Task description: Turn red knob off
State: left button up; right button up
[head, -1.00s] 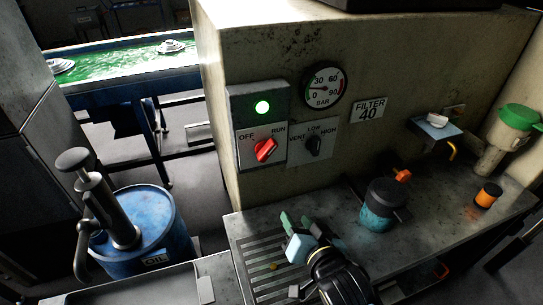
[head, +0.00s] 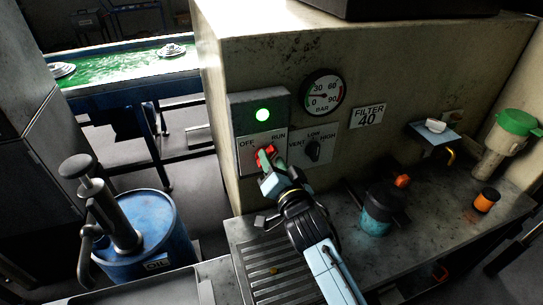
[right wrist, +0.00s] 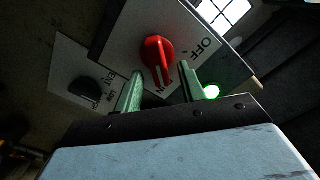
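The red knob (right wrist: 157,52) sits on a pale plate marked OFF and RUN, and its pointer is toward RUN. In the head view the red knob (head: 270,149) is partly hidden by my right gripper (head: 264,159). In the right wrist view my right gripper (right wrist: 160,68) is open, with one green finger on each side of the knob and visible gaps between. I cannot tell whether the fingertips reach past its front. A green lamp (head: 262,115) above the knob is lit. My left gripper is not in view.
A black VENT/LOW/HIGH knob (head: 313,150) is close to the right of the red one. A gauge (head: 323,92) is above it. A blue-and-black pot (head: 376,215) stands on the bench (head: 345,255). A blue oil drum (head: 165,225) stands at left.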

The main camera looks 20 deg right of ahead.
jog(key=shift+w, duration=0.9)
grip_shut()
jog(key=shift+n, duration=0.3)
jog(key=shift+a+n+p, duration=0.3)
jog(key=shift+n+p, duration=0.3)
jog(key=shift+n, duration=1.95)
jog(key=shift+a+n+p, duration=0.35)
jog(key=shift+n+p, duration=0.25)
jog(key=shift+n, duration=1.9)
jog(key=shift+a+n+p, duration=0.3)
jog(key=shift+n+p, duration=0.3)
jog(key=shift+n, duration=1.95)
